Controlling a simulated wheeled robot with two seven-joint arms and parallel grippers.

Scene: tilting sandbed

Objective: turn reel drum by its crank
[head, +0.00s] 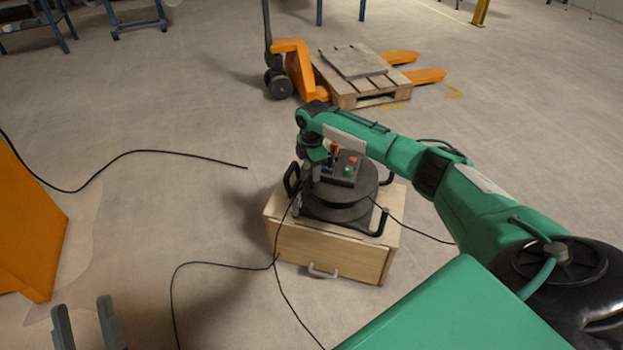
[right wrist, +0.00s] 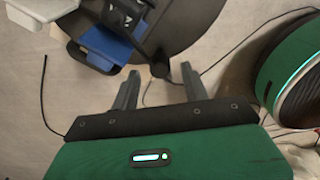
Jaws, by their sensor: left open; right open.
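The dark reel drum (head: 365,192) sits on a wooden cabinet, with a control box (head: 350,163) bearing a red and a green button on top. My right gripper (head: 310,180) is at the drum's left side, pointing down; the arm hides part of the reel. In the right wrist view the drum (right wrist: 190,22) is a dark disc ahead of the open fingers (right wrist: 160,78). A small dark knob-like part, perhaps the crank (right wrist: 160,62), shows just beyond the fingertips, seemingly not held. My left gripper (head: 85,318) is open and empty at the lower left, far from the reel.
The wooden cabinet (head: 320,252) has a front handle. Black cable (head: 215,263) trails over the floor. An orange object (head: 25,230) stands at the left. An orange pallet jack (head: 297,68) with a wooden pallet (head: 350,92) is behind. Floor left of the cabinet is mostly clear.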

